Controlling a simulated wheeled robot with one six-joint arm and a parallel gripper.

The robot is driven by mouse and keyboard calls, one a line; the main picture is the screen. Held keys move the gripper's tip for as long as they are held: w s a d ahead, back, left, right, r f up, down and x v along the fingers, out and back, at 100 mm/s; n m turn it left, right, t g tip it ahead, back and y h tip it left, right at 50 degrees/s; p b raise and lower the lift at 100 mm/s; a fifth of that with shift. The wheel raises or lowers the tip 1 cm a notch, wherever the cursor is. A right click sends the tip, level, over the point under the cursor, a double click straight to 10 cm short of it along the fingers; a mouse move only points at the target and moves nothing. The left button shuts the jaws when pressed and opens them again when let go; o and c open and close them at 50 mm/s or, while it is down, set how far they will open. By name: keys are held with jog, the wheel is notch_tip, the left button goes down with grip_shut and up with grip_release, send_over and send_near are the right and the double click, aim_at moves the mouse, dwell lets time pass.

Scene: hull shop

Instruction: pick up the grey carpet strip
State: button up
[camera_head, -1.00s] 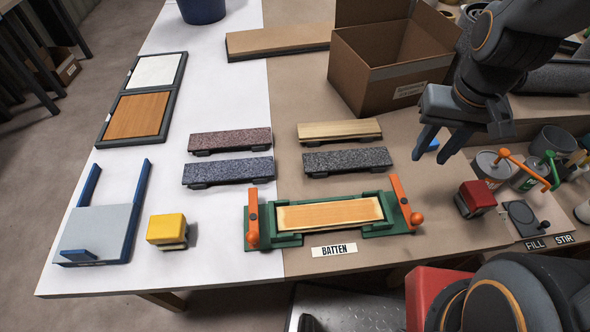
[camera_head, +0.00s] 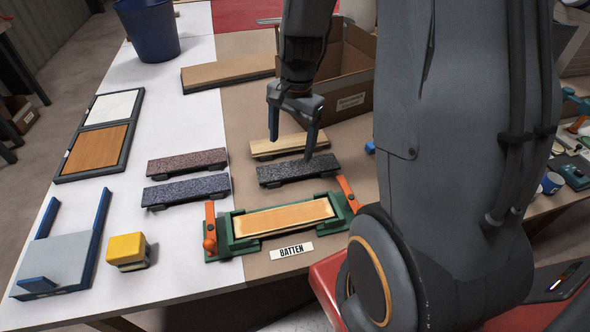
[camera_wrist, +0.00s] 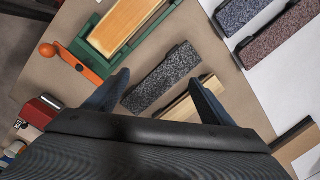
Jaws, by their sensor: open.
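The grey carpet strip (camera_head: 297,171) is a dark speckled bar lying on the brown part of the bench, between a pale wood strip and the green clamp fixture. My gripper (camera_head: 290,150) is open, pointing down over the pale wood strip and the grey strip. In the wrist view the grey strip (camera_wrist: 160,82) lies slantwise between the spread fingertips of my gripper (camera_wrist: 157,77). The fingers hold nothing. I cannot tell exactly how high they are above the strip.
The pale wood strip (camera_head: 287,145) lies just behind. The green fixture (camera_head: 243,243) with orange handles holds a wood batten in front. Blue-grey (camera_head: 186,191) and reddish (camera_head: 188,161) strips lie to the left. An open cardboard box (camera_head: 350,105) stands behind right.

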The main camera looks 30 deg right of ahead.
aim_at(298, 167)
jog(key=w+d+f+m, duration=0.1)
jog(key=f+m, duration=0.1)
jog(key=w+d+f+m, duration=0.1)
jog(key=w+d+m, duration=0.1)
jog(key=m, duration=0.1)
jog(key=w+d+f+m, duration=0.1)
jog(key=d+f+m, duration=0.1)
jog(key=m, duration=0.1)
jog(key=shift+w+f+y, duration=0.25)
jog(key=shift+f+y, duration=0.1)
jog(key=shift+y, duration=0.05)
notch_tip(298, 167, down, 2)
jog(key=shift+f, duration=0.1)
jog(key=f+p, duration=0.1)
jog(key=f, duration=0.2)
jog(key=shift+s+f+p, duration=0.2)
jog(key=shift+f+p, duration=0.15)
jog(key=shift+w+a+f, duration=0.1)
jog(key=shift+f, duration=0.6)
jog(key=c, duration=1.2)
jog(key=shift+r, duration=0.1)
